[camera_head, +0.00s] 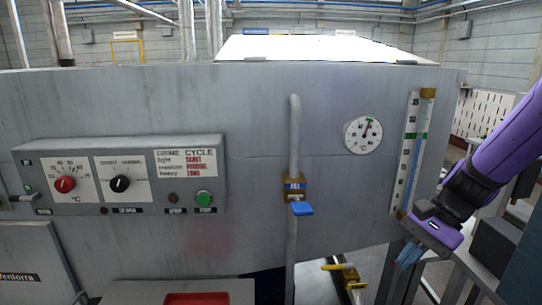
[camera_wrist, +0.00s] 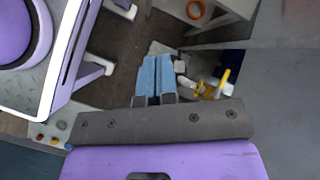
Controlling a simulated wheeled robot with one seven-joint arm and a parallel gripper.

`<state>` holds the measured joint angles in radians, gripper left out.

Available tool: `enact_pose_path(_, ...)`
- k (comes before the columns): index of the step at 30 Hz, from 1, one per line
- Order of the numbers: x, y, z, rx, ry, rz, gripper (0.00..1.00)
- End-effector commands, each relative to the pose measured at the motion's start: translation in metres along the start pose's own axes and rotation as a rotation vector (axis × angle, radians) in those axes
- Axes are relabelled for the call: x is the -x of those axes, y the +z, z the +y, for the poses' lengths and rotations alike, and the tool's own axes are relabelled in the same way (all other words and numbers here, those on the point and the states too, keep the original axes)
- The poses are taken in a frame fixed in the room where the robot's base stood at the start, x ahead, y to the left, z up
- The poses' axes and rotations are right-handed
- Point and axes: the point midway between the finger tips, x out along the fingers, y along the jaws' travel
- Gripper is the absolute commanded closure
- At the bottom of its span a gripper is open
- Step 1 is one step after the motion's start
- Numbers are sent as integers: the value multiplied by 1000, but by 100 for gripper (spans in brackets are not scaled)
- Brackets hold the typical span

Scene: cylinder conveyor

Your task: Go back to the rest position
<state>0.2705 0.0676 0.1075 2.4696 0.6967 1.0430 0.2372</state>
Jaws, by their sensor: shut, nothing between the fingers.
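My gripper (camera_head: 408,256) hangs low at the right of the head view, in front of the machine's right end, with its blue fingers pointing down. In the wrist view my gripper (camera_wrist: 156,76) shows its two blue fingers side by side, shut and empty. The grey machine (camera_head: 260,120) fills most of the head view. My fingers appear apart from the machine's controls.
The panel carries a red knob (camera_head: 65,184), a black knob (camera_head: 120,183), a green button (camera_head: 204,198), a blue-handled valve (camera_head: 300,208), a dial (camera_head: 363,134) and a level gauge (camera_head: 410,150). A yellow-handled valve (camera_head: 345,269) sits low, near my gripper.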

Motion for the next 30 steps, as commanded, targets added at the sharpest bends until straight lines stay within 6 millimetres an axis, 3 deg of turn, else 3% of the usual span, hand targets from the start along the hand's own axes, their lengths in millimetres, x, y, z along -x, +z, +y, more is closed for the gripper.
enact_pose_path(21,104,99,51,779,238,652,100)
enact_pose_path(30,132,123,72,960,303,847,100)
